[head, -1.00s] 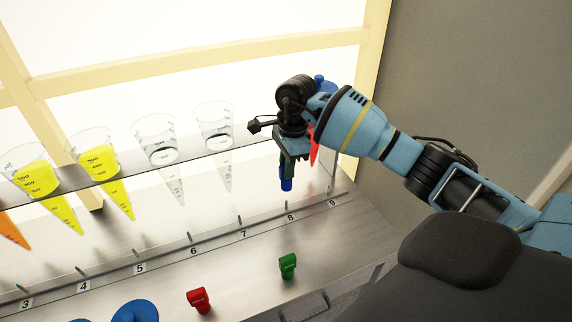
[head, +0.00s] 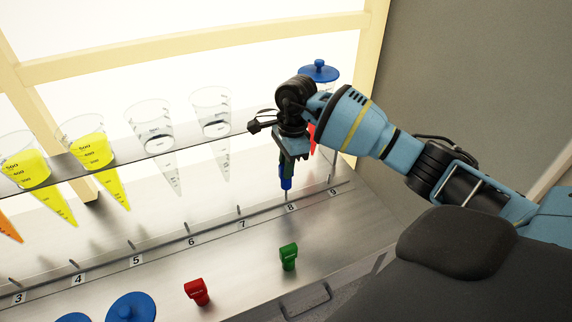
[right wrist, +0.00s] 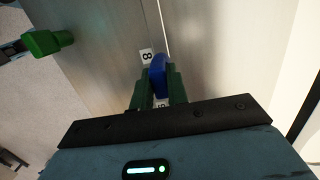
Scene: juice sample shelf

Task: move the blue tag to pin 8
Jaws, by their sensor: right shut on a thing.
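The blue tag (head: 286,183) is held between the green fingers of my right gripper (head: 287,170), just above pin 8 (head: 287,196). In the head view its lower end is at or touching the top of the pin; I cannot tell whether the pin is inside it. In the right wrist view the blue tag (right wrist: 158,76) sits between the gripper's fingertips (right wrist: 158,88), beside the number 8 label (right wrist: 146,56). The head view also shows the label 8 (head: 291,208) on the rail. My left gripper is not in view.
A green tag (head: 288,256) and a red tag (head: 197,291) stand on the metal surface in front. Blue lids (head: 131,307) lie at the bottom left. Cones, some with yellow liquid (head: 92,152), hang in the shelf behind. A blue-lidded cone (head: 319,71) is behind my right arm.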

